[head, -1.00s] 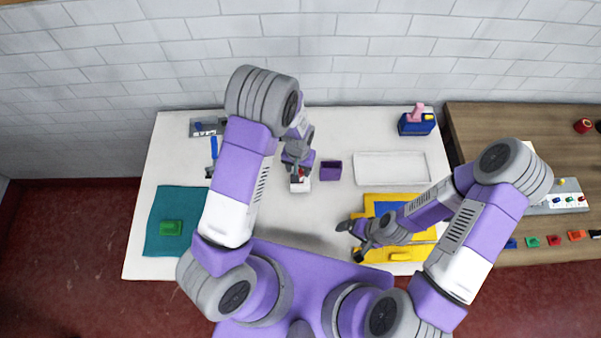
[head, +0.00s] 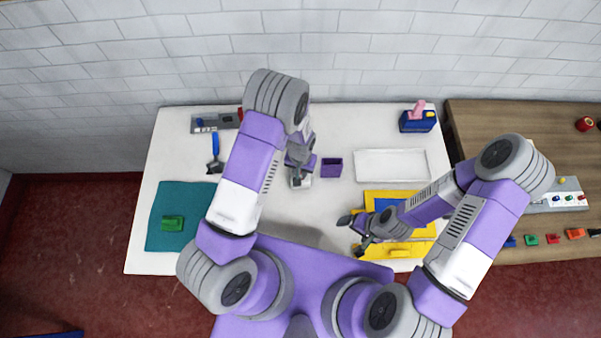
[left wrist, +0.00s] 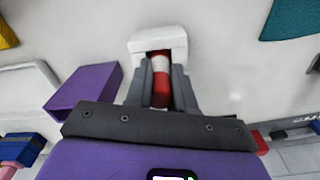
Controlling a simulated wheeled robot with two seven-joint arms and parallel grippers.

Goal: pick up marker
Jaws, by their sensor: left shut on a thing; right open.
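The marker (left wrist: 160,82) is a red cylinder with a white band, seen in the left wrist view between the fingers of my left gripper (left wrist: 158,90). The fingers are shut on it. Its far end is at the opening of a small white holder (left wrist: 158,42); I cannot tell how deep it sits. In the head view my left gripper (head: 297,172) is right above the white holder (head: 301,182), and the marker is hidden there. My right gripper (head: 354,232) is open and empty, over the left edge of the yellow and blue mats.
A purple box (head: 331,168) stands close to the right of the holder. A white tray (head: 391,165), a blue box (head: 417,122) with a pink thing, and yellow mat (head: 428,232) lie further right.

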